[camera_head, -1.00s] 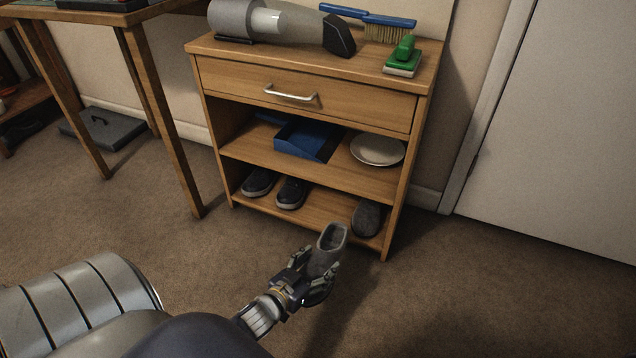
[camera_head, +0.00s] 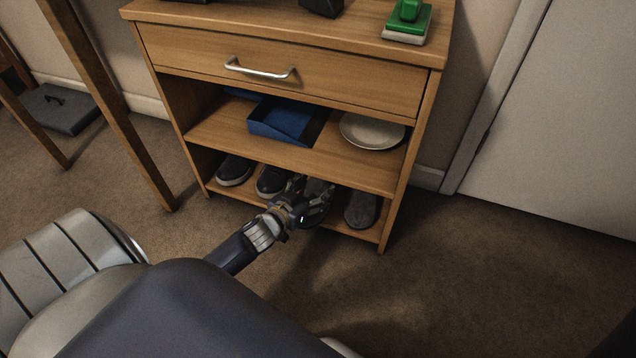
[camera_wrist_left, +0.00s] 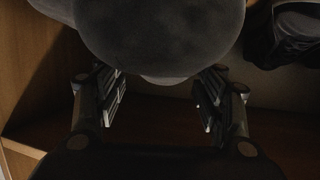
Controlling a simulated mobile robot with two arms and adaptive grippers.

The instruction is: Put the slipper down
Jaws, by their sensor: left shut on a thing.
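My left gripper (camera_head: 304,207) reaches into the bottom shelf of the wooden cabinet and is shut on a grey slipper (camera_head: 318,187). The held slipper is partly hidden behind the fingers. In the left wrist view the slipper (camera_wrist_left: 160,35) fills the top middle, beyond the two fingers. The other grey slipper (camera_head: 361,209) lies on the bottom shelf just right of the held one. I cannot tell whether the held slipper touches the shelf board (camera_head: 345,232). My right gripper is not in view.
Two dark shoes (camera_head: 235,170) (camera_head: 271,181) stand on the bottom shelf left of my gripper; one shows in the wrist view (camera_wrist_left: 287,38). The middle shelf above holds a blue tray (camera_head: 282,122) and a plate (camera_head: 372,131). The cabinet's right side panel (camera_head: 408,170) bounds the space.

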